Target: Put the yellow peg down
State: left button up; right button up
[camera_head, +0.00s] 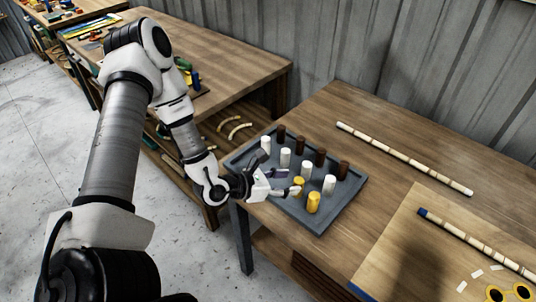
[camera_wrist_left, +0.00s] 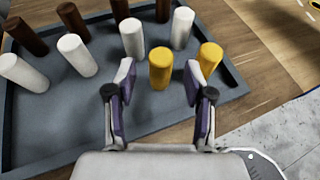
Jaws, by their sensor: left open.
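Two yellow pegs stand upright on the grey tray (camera_head: 332,220) near its front right edge. One yellow peg (camera_head: 298,182) is between the spread fingers of my left gripper (camera_head: 288,183), and its lower part is hidden in the head view. In the left wrist view this yellow peg (camera_wrist_left: 161,68) stands between the two fingertips, with a visible gap on both sides. The other yellow peg (camera_head: 313,203) stands just beside the gripper; it also shows in the left wrist view (camera_wrist_left: 210,57), partly behind the right-hand finger. My right gripper is not in view.
Several white pegs (camera_head: 329,185) and brown pegs (camera_head: 343,170) stand close by on the tray. A long segmented rod (camera_head: 400,157) lies towards the wall. Another with a blue end (camera_head: 470,240) lies on a board at right.

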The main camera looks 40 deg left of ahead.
pick_arm(q)
jog(key=p+v, duration=0.4)
jog(key=v, duration=0.3)
jog(key=s+d+f+m+g+h, duration=0.45)
jog(key=s+d+m+g, duration=0.6)
jog(key=s, duration=0.35)
jog(key=s+a+f+m+g+y, duration=0.5)
jog(key=s+f+m+g+y, duration=0.15)
jog(key=s+m, duration=0.3)
jog(key=w+d+f+m+t+y, duration=0.1)
jog(key=w+f+m+t+y, duration=0.2)
jog(key=m, duration=0.7)
jog(key=w+f+t, duration=0.1)
jog(key=w+t, duration=0.1)
jog(key=shift+w+f+y+b, duration=0.3)
jog(key=shift+w+f+y, duration=0.05)
jog(key=shift+w+y, duration=0.05)
